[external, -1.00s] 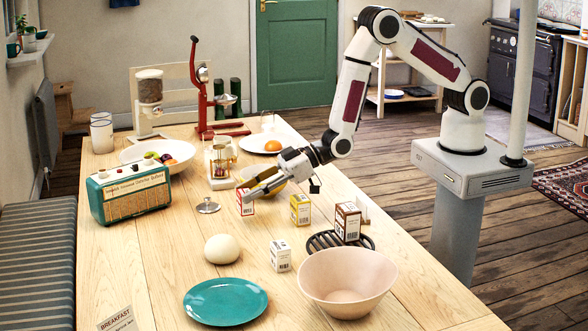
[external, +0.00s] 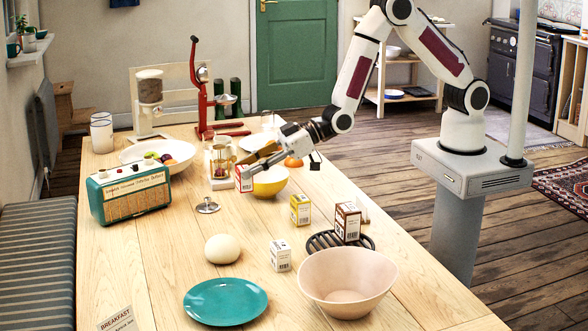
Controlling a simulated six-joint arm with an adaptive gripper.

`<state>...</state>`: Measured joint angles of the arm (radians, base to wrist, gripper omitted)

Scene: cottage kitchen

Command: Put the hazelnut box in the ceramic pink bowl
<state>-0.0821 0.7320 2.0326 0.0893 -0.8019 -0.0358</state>
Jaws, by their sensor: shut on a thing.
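The pink bowl (external: 348,278) stands empty at the front right of the table. My gripper (external: 240,174) is shut on a small red-and-white box (external: 244,180), held raised in front of the yellow bowl (external: 270,182). A brown box (external: 347,222) stands upright on a dark round rack (external: 326,240) just behind the pink bowl. A yellow-and-white box (external: 300,209) and a white box (external: 281,256) stand upright on the table. The box labels are too small to read, so I cannot tell which is the hazelnut box.
A teal plate (external: 226,301) and a pale round ball (external: 222,248) lie left of the pink bowl. A green radio (external: 130,196), a fruit bowl (external: 157,158) and a red press (external: 200,95) stand farther left and back. An orange (external: 293,162) lies near my gripper.

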